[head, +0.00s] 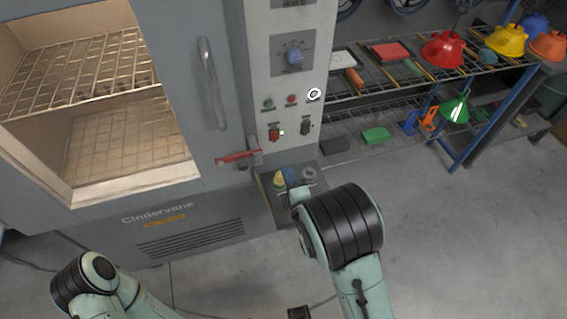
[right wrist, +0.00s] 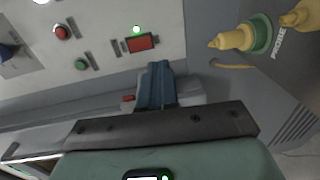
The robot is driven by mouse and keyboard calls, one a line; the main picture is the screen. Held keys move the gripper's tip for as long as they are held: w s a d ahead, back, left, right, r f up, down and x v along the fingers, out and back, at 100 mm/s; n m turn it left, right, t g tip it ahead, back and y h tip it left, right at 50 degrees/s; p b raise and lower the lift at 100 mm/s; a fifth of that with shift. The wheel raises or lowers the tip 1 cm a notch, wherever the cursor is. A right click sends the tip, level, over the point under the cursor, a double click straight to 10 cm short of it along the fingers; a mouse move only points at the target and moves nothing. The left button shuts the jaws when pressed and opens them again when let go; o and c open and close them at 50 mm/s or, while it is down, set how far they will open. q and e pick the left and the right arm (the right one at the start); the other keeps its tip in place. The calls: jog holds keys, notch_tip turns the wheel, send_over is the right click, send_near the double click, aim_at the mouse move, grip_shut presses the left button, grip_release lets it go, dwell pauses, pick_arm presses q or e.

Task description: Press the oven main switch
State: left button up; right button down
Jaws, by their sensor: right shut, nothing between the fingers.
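The oven's grey control column carries a red switch (head: 274,134), which I take as the main switch; its label is too small to read. A small green lamp (head: 282,132) glows beside it. In the right wrist view the red switch (right wrist: 142,42) and lit lamp (right wrist: 137,29) are just beyond the tips of my right gripper (right wrist: 158,66). Its blue fingers are shut and empty, and a gap shows between them and the switch. In the head view my right arm largely hides this gripper. My left gripper is not seen; only my left arm shows at lower left.
A dark switch (head: 305,127), small red and green buttons and a blue knob (head: 294,56) share the panel. A ledge with a yellow probe plug (head: 279,179) juts out below. The oven chamber stands open at left; shelves (head: 330,101) with coloured hoods are at right.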

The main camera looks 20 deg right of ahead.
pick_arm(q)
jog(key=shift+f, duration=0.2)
pick_arm(e)
jog(key=shift+s+f, duration=0.2)
jog(key=shift+s, duration=1.75)
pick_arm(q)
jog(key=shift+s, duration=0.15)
pick_arm(e)
jog(key=shift+s, duration=0.1)
